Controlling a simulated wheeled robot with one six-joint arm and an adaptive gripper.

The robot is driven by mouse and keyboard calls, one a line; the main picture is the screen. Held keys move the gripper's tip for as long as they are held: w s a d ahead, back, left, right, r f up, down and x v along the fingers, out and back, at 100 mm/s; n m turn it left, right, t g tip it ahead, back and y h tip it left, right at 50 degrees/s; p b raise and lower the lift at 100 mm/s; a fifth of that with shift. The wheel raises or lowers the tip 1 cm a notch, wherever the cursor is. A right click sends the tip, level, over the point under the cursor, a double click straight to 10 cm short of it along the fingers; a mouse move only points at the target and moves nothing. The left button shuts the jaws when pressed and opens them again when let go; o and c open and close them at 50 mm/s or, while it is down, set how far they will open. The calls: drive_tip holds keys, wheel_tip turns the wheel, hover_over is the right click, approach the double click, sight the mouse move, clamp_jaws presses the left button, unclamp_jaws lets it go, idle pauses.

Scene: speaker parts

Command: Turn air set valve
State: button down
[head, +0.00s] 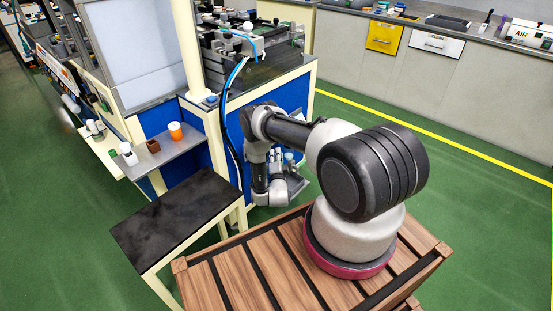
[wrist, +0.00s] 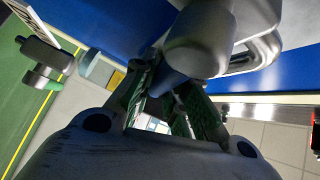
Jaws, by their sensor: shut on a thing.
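The air set valve (wrist: 205,40) shows in the wrist view as a rounded grey body close in front of the blue panel. A narrow dark blue-grey part of it (wrist: 166,82) points down between my fingers. My gripper (wrist: 170,92) is shut on this part, with a green-padded finger on each side. The fingers hide some of it, and I cannot tell how far it is turned. In the head view my arm reaches down beside the blue machine cabinet, and the grip itself is too small and covered to make out.
The blue cabinet (head: 233,130) stands close to my arm, with a blue and black hose down its corner. A black-topped table (head: 180,220) and a grey shelf with an orange cup (head: 176,131) are at left. Green floor (head: 480,210) is free at right.

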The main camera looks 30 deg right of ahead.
drive_tip(key=shift+a+r+n+t, duration=0.15)
drive_tip(key=shift+r+n+t, duration=0.35)
drive_tip(key=shift+n, duration=0.1)
drive_tip(key=c, duration=1.4)
unclamp_jaws()
drive_tip(key=shift+s, duration=0.15)
drive_tip(key=shift+v, duration=3.95)
drive_tip(key=shift+f, duration=0.1)
